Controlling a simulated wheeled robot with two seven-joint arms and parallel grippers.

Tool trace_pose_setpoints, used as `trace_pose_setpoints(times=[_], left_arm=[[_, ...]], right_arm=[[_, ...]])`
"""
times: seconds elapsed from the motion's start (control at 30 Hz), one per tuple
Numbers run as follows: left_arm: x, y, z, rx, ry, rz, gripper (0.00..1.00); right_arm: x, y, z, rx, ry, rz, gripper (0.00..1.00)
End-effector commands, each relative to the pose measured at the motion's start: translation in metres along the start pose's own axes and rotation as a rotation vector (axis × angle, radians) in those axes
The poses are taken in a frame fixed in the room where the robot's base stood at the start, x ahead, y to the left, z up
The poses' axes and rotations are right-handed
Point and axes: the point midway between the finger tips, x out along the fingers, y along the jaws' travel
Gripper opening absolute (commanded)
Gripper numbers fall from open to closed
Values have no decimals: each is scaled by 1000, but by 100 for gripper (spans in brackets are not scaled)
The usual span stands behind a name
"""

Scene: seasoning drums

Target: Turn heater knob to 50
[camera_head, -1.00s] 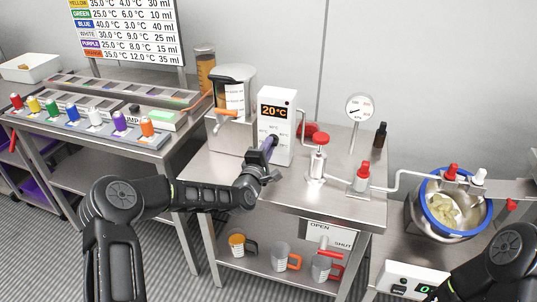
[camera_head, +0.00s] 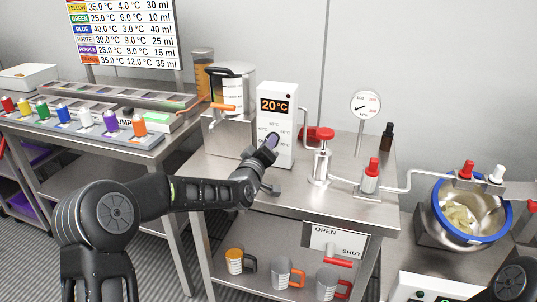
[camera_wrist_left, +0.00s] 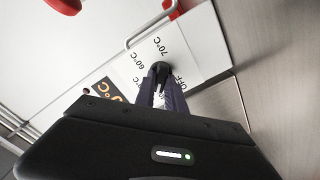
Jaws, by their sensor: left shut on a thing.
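The heater (camera_head: 289,104) is a white upright box on the steel table, and its display reads 20°C. Its dial has printed temperature marks. In the left wrist view the dial plate (camera_wrist_left: 190,45) shows OFF, 60°C and 70°C. My left gripper (camera_head: 273,141) reaches the front of the heater with its fingers shut on the dark heater knob (camera_wrist_left: 161,68). The fingers hide most of the knob and part of the dial, so its pointer cannot be read. My right arm shows only at the lower right corner; its gripper is out of view.
Measuring cups (camera_head: 235,261) sit on the lower shelf. A blue-rimmed bowl (camera_head: 437,226) is at the right.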

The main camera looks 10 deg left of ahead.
Motion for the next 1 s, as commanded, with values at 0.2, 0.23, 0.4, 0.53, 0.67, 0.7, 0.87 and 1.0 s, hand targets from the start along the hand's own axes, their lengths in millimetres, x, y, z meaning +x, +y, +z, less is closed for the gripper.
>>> trace_pose_setpoints(times=[0.2, 0.23, 0.4, 0.53, 0.67, 0.7, 0.87, 1.0], left_arm=[[0, -2, 5, 205, -2, 1, 0], [0, -2, 5, 233, -2, 1, 0], [0, -1, 5, 394, -3, 1, 0], [0, -1, 4, 511, -3, 0, 0], [0, 0, 4, 616, -3, 0, 0], [0, 0, 4, 644, -3, 0, 0], [0, 0, 4, 732, -5, -1, 0], [0, 0, 3, 778, -5, -1, 0]], right_arm=[[25, 10, 0, 0, 0, 0, 36], [28, 11, 0, 0, 0, 0, 36], [40, 15, 0, 0, 0, 0, 36], [47, 18, 0, 0, 0, 0, 36], [52, 20, 0, 1, 0, 0, 36], [54, 21, 0, 1, 0, 0, 36], [57, 22, 0, 1, 0, 0, 36], [59, 23, 0, 2, 0, 0, 36]])
